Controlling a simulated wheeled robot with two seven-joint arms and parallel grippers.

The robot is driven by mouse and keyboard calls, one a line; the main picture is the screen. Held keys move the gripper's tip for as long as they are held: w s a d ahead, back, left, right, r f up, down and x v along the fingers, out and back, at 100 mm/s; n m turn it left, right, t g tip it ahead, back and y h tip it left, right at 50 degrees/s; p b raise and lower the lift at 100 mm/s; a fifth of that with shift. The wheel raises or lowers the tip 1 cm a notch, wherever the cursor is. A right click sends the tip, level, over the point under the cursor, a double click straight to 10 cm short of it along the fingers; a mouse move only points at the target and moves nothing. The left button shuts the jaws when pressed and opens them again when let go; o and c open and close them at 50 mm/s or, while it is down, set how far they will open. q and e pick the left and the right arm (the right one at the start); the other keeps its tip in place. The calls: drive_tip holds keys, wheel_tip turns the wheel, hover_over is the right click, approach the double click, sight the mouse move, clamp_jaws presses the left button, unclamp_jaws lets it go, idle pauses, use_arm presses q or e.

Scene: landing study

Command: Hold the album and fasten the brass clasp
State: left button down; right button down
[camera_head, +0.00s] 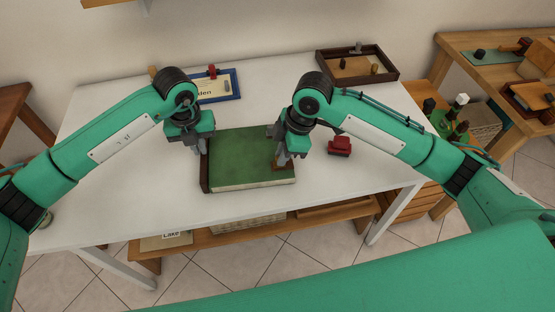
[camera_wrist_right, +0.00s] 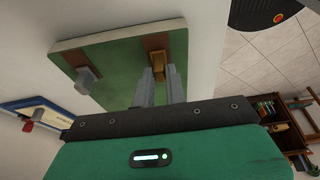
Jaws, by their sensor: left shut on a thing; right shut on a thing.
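The green album (camera_head: 237,158) lies closed and flat on the white table, its dark brown spine to the left. My left gripper (camera_head: 201,150) is shut on the album at its spine side; the fingertips are partly hidden by the wrist. My right gripper (camera_head: 281,164) is at the album's right edge. In the right wrist view its grey fingers (camera_wrist_right: 160,88) are shut on the brass clasp (camera_wrist_right: 184,72), which sits at a brown leather patch on the cover. I cannot tell whether the brass clasp is fastened.
A red object (camera_head: 340,146) stands right of the album. A wooden tray (camera_head: 391,72) with small items is at the back right, and a blue-framed sign (camera_head: 234,84) at the back. The white table's (camera_head: 130,185) left part is clear.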

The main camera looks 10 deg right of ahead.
drive_tip(key=shift+s+d+f, duration=0.3)
drive_tip(key=shift+s+f, duration=0.05)
drive_tip(key=shift+f, duration=0.05)
drive_tip(key=shift+d, duration=0.45)
idle(0.3)
drive_tip(key=c, duration=1.3)
unclamp_jaws()
drive_tip(key=shift+d, duration=0.1)
drive_tip(key=shift+c, duration=0.2)
drive_tip(key=shift+r, duration=0.1)
drive_tip(key=shift+w+r, duration=0.1)
drive_tip(key=shift+d+r, duration=0.15)
drive_tip(key=shift+r, duration=0.15)
drive_tip(key=s+v, duration=0.1)
drive_tip(key=v, duration=1)
drive_tip(key=shift+r, duration=0.3)
